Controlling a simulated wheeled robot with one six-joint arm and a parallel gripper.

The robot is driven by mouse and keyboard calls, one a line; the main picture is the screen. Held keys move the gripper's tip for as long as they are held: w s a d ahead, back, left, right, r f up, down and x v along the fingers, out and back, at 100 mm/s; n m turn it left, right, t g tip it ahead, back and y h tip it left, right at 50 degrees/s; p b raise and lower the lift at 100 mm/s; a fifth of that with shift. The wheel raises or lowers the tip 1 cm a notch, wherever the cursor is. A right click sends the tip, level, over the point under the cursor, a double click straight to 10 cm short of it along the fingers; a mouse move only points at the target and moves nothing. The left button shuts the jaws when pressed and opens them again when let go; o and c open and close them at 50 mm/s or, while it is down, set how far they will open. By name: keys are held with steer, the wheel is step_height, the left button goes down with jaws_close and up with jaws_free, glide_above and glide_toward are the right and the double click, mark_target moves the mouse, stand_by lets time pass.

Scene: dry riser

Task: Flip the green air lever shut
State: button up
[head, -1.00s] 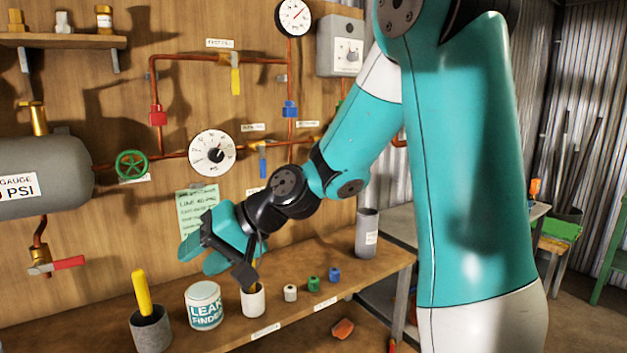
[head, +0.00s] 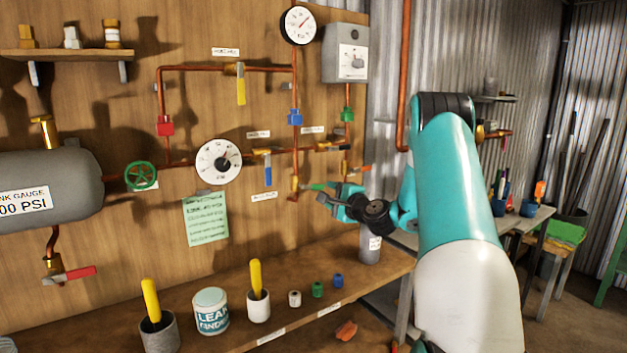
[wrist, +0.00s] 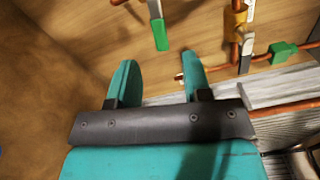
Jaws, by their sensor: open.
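The green air lever (head: 311,187) sticks out to the right from a brass valve (head: 295,185) low on the copper pipe in the head view. In the wrist view the lever's green grip (wrist: 160,35) lies just beyond my fingertips, roughly in line with the gap between them. My gripper (head: 331,194) is just right of the lever in the head view. The wrist view shows its two teal fingers (wrist: 158,62) apart, with nothing between them. I cannot tell whether a finger touches the lever.
A grey cylinder (head: 370,246) stands on the bench below my gripper. The bench also holds a white cup (head: 258,308) with a yellow-handled tool, a Leak Finder can (head: 211,312) and small coloured fittings. Copper pipes, a dial gauge (head: 218,161) and a grey box (head: 345,52) are on the wall.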

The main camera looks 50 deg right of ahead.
mark_target(317, 187)
steer(key=p+x, duration=0.3)
steer(key=x, duration=0.6)
steer(key=shift+w, duration=0.4)
jaws_close()
